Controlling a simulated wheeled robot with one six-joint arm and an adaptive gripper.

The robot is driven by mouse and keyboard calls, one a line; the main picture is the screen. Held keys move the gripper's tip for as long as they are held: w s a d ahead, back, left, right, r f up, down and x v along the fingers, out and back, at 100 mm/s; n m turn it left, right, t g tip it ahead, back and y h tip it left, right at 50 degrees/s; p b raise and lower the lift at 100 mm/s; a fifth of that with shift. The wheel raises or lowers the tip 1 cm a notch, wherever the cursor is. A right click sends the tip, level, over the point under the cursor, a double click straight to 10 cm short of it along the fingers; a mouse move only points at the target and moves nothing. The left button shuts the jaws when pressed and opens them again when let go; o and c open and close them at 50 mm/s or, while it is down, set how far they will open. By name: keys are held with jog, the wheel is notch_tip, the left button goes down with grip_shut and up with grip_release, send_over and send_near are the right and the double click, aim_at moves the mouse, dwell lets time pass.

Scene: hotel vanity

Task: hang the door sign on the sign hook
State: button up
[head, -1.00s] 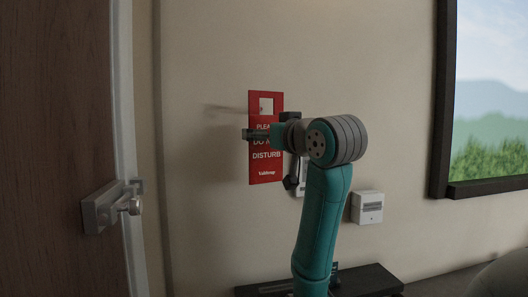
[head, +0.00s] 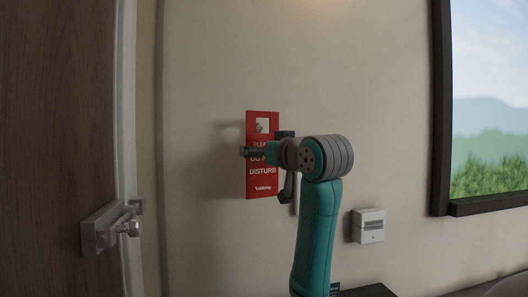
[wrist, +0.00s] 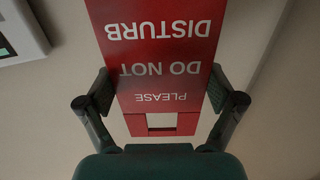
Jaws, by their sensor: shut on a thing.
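The door sign (head: 263,187) is a red panel with white "PLEASE DO NOT DISTURB" lettering and a square hole near its top. It is upright in front of the wall. My gripper (head: 262,152) is shut on it, across its upper part below the hole. In the wrist view the sign (wrist: 165,50) appears upside down, with my gripper's fingers (wrist: 161,92) at its two side edges. A small grey shape shows in the hole in the head view; I cannot tell whether it is the sign hook. No hook is clearly seen elsewhere.
A brown door with a metal handle (head: 112,228) stands at the left. A small white wall box (head: 368,226) and a dark-framed picture or window (head: 490,205) are to the right. A dark ledge (head: 370,291) is below. The wall around the sign is mostly bare.

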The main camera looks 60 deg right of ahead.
jog(key=w+d+f, duration=0.1)
jog(key=w+d, duration=0.3)
jog(key=shift+d+f, duration=0.25)
dwell(0.8)
dwell(0.5)
jog(key=o, duration=0.8)
jog(key=shift+s, duration=0.1)
jog(key=v, duration=1.2)
